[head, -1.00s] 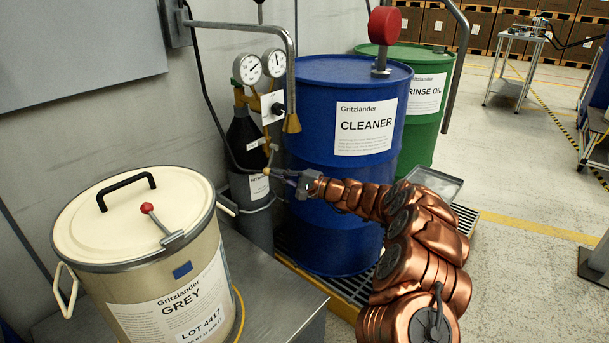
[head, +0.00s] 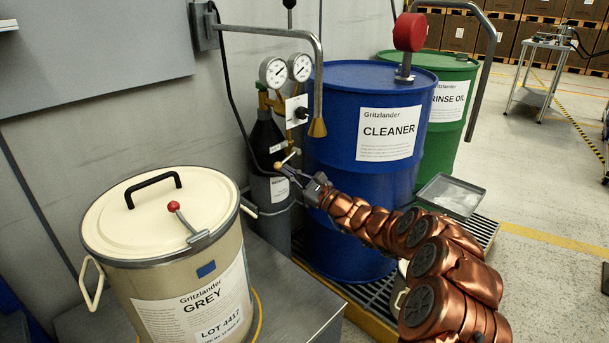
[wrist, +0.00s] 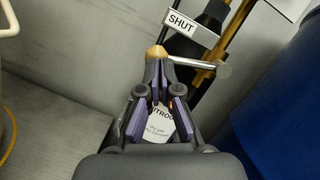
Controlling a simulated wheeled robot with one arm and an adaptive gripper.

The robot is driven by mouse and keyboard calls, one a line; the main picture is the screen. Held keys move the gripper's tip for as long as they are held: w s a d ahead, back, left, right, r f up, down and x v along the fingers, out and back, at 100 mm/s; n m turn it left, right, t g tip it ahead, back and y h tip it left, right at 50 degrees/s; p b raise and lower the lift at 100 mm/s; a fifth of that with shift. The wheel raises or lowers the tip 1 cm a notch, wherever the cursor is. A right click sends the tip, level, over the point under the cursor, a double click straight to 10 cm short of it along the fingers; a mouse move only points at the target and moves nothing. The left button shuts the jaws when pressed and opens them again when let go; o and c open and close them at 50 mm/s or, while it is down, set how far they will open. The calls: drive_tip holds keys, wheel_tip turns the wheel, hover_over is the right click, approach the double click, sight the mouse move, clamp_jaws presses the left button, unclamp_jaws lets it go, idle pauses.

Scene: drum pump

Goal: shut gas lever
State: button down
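The gas lever is a short metal rod with a tan ball knob (head: 279,166), on the valve of the dark gas bottle (head: 268,139) by the wall. In the wrist view the lever (wrist: 195,64) runs from its pivot at the right to the knob at the left, just below a plate marked SHUT (wrist: 190,27). My gripper (head: 284,169) reaches in from the right. In the wrist view its fingertips (wrist: 157,66) close in on the knob, with a narrow gap between the pads. The tips partly hide the knob's underside.
A blue CLEANER drum (head: 350,190) stands close to the right of the bottle, with a bent pipe (head: 318,80) overhead. A cream GREY drum (head: 190,270) with a red-knobbed lever stands at the front left. Two gauges (head: 286,70) sit above the valve.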

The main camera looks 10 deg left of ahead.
drive_tip(key=shift+s+a+r+m+t, duration=0.2)
drive_tip(key=shift+r+m, duration=0.15)
drive_tip(key=shift+m, duration=0.25)
drive_tip(key=shift+s+a+r+m+t, duration=0.15)
drive_tip(key=shift+r+m, duration=0.15)
drive_tip(key=shift+m, duration=0.3)
drive_tip(key=shift+r+t, duration=0.1)
drive_tip(key=shift+t, duration=0.15)
drive_tip(key=shift+d, duration=0.1)
drive_tip(key=w+f+p+v, duration=0.1)
drive_tip(key=w+f+v, duration=0.1)
drive_tip(key=v, duration=1.1)
drive_tip(key=shift+d, duration=0.2)
